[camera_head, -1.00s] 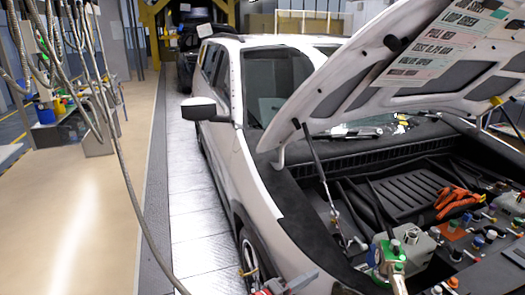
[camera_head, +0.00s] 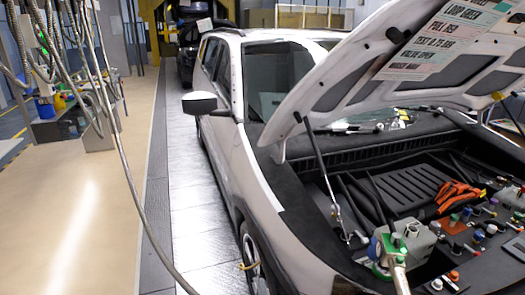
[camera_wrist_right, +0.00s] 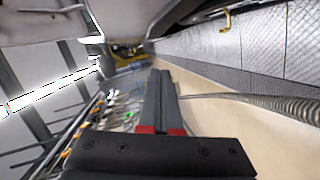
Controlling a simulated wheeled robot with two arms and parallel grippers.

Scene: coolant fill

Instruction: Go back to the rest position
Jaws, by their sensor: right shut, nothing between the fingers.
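My right gripper (camera_wrist_right: 160,85) shows in the right wrist view, its two dark fingers with red bases together and nothing between them. I cannot make out a gripper in the head view. A fill nozzle with a green ring (camera_head: 390,255) sits at the grey coolant unit (camera_head: 415,240) in the open engine bay, its metal tube running down out of the picture. I cannot tell how firmly it is seated. My left gripper is not in view.
The white car (camera_head: 255,170) stands with its hood (camera_head: 385,60) propped up. A grey hose (camera_head: 125,170) hangs across the left; a ribbed hose (camera_wrist_right: 285,105) shows in the wrist view. A yellow hook (camera_wrist_right: 227,22) is near the tread-plate strip. The beige floor (camera_head: 90,220) is open.

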